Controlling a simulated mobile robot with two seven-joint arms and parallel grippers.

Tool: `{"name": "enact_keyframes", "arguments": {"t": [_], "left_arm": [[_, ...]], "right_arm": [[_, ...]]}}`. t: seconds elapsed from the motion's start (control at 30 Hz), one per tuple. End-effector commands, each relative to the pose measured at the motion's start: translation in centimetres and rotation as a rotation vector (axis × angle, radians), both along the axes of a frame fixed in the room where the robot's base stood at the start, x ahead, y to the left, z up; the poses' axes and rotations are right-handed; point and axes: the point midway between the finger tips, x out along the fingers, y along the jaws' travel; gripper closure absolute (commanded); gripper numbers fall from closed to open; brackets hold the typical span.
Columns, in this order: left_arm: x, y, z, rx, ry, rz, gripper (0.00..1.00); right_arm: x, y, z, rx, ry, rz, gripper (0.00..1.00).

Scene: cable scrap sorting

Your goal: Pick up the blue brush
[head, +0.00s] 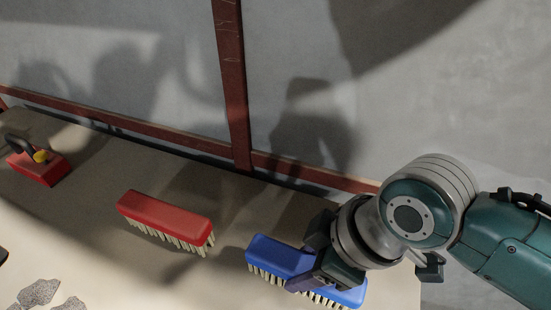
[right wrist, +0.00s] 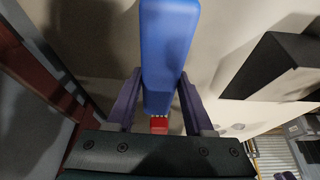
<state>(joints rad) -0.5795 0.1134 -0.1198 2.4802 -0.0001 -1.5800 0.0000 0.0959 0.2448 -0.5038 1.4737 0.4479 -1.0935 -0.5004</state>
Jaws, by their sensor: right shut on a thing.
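The blue brush (head: 280,256) lies bristles down near the right end of the table in the head view. My right gripper (head: 317,277) reaches it from the right and is shut across the middle of its blue block. In the right wrist view the blue brush (right wrist: 168,50) runs lengthwise between the two purple fingers of my right gripper (right wrist: 160,100). The fingers hide the middle of the brush in the head view. I cannot tell whether the bristles touch the table.
A red brush (head: 165,217) lies left of the blue one on the table (head: 100,215). A red block with a dark handle and yellow knob (head: 38,168) stands at the far left. Grey stones (head: 40,292) lie at the front left. A wall with red beams stands behind.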

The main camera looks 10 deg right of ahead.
Motion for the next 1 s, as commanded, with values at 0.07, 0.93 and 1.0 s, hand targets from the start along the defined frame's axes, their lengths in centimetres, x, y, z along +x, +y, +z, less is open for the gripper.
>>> {"name": "enact_keyframes", "arguments": {"t": [0.07,0.93,1.0], "left_arm": [[0.0,0.0,0.0,0.000,0.000,0.000,0.50],[0.0,0.3,2.9,0.011,-0.001,-0.007,0.50],[0.0,0.3,2.9,0.011,0.000,-0.007,0.50]], "right_arm": [[0.0,0.0,0.0,0.000,0.000,0.000,1.00],[0.0,0.0,10.0,0.001,-0.002,0.001,1.00],[0.0,0.0,10.1,0.002,-0.001,0.000,1.00]]}}
